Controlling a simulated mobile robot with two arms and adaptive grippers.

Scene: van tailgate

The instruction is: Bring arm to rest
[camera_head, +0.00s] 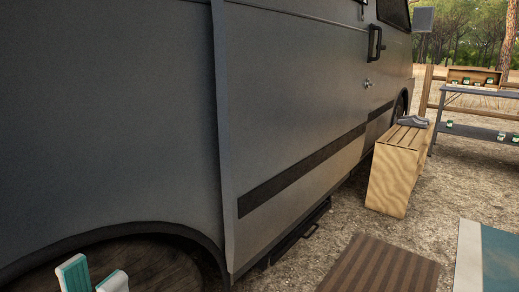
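My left gripper (94,280) shows at the bottom left edge of the head view. Only its two pale fingertips are visible, one with a teal face. They stand apart with a gap between them, and nothing shows in the gap. They appear in front of the van's dark wheel arch. The rest of the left arm is below the frame. My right gripper and arm are not in view.
The grey van (290,100) fills the left and middle. A slatted wooden crate (392,182) with grey shoes (413,121) on top stands beside it. A striped mat (380,268) and a blue-and-white mat (490,258) lie on gravel. A shelf table (475,133) stands at back right.

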